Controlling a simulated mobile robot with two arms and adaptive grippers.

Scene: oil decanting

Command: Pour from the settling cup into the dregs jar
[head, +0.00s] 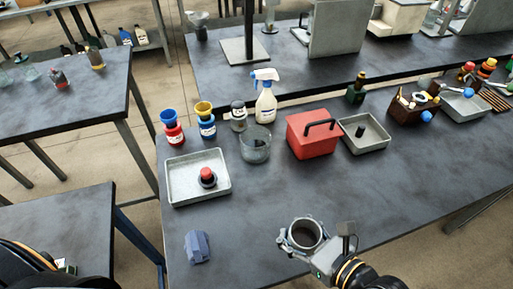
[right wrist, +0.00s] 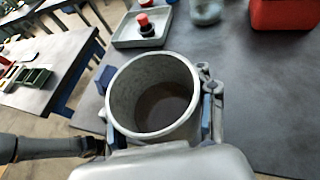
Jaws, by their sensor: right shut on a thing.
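The settling cup (head: 306,233), a grey round open-topped cup, is held upright near the front edge of the table. My right gripper (head: 303,240) is shut around its sides. In the right wrist view the cup (right wrist: 155,95) shows dark brown liquid inside, and the gripper's fingers press its outer wall. A clear glass jar (head: 255,146), seemingly the dregs jar, stands at the table's middle, behind and left of the cup. The cup is well apart from it. The jar's contents are hard to make out. My left gripper is not in view.
A grey tray (head: 222,193) holds a small dark piece with a red top (head: 207,175). A red box (head: 312,138), a spray bottle (head: 265,103) and several small jars stand behind. A blue-grey faceted block (head: 197,246) lies front left. The table's front middle is clear.

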